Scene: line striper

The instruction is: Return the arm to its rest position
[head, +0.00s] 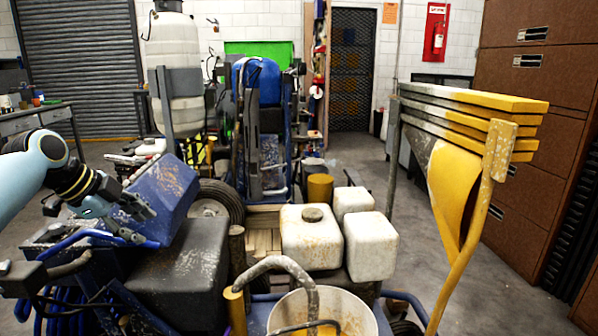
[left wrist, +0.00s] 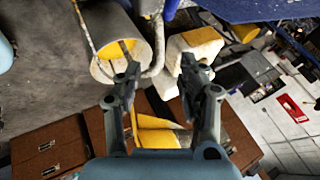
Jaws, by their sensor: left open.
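My left arm comes in from the left edge in the head view. Its light blue and dark links lead to my left gripper (head: 138,220), which is in front of a blue, paint-worn box (head: 165,195) on the line striper. In the left wrist view the two fingers of my left gripper (left wrist: 160,66) stand apart with nothing held between them. Beyond them are a white bucket (left wrist: 112,35) with yellow inside and a white container (left wrist: 190,48). My right gripper does not show in either view.
The striper carries a black paint-spotted block (head: 180,275), white containers (head: 312,237) and a bucket (head: 350,305) close in front. Yellow boards (head: 480,98) rise at the right beside brown cabinets (head: 535,150). A workbench (head: 45,118) stands at the far left. Open floor (head: 360,155) lies behind.

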